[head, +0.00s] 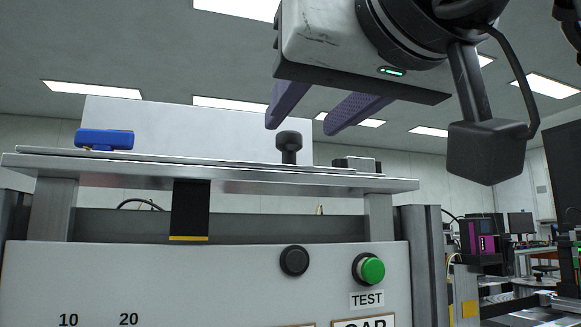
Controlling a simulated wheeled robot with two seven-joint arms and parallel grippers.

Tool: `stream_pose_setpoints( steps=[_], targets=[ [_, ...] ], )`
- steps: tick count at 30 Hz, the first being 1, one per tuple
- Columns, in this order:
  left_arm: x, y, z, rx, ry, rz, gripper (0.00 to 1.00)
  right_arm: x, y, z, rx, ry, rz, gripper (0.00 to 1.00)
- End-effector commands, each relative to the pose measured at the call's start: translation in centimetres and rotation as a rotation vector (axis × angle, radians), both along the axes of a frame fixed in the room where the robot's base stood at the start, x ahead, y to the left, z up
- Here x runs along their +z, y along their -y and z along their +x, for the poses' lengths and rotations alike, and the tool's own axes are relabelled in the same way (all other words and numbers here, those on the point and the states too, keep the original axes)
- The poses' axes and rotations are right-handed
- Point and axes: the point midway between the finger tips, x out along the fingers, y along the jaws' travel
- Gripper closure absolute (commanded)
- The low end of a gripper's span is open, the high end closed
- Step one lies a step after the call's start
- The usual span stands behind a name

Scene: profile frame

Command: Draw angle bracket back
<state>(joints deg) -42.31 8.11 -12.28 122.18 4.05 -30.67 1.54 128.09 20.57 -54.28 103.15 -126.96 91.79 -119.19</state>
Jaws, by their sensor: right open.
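My right gripper (301,126) hangs in from the top right. Its two purple fingers are apart with nothing between them, and their tips point down and to the left. They are above the metal plate (240,178) on the frame, close to a black knob (289,146) in the picture; the true gap is hard to tell. A pale upright panel (190,125) rises from behind the plate and may be part of the angle bracket, but I cannot make out the bracket for sure. My left gripper is out of view.
A blue part (104,139) sits on the plate's left and a small grey block (357,164) on its right. Below, the front panel (200,285) has a green TEST button (372,270) and a black button (294,261). Lab benches stand at the far right.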

Motion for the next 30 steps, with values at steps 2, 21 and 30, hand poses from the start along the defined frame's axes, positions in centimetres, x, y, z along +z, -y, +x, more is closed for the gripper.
stream_pose_setpoints(
  steps=[2,21,30],
  targets=[
    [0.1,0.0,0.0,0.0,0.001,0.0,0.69,-0.1,-0.5,1.7,0.0,-0.007,0.001,0.56],
    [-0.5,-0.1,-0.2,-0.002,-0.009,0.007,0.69,0.0,-2.2,6.8,0.0,0.0,0.0,0.56],
    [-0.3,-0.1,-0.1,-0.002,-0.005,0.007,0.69,0.0,-2.2,6.8,0.0,0.0,0.0,0.95]
  ],
)
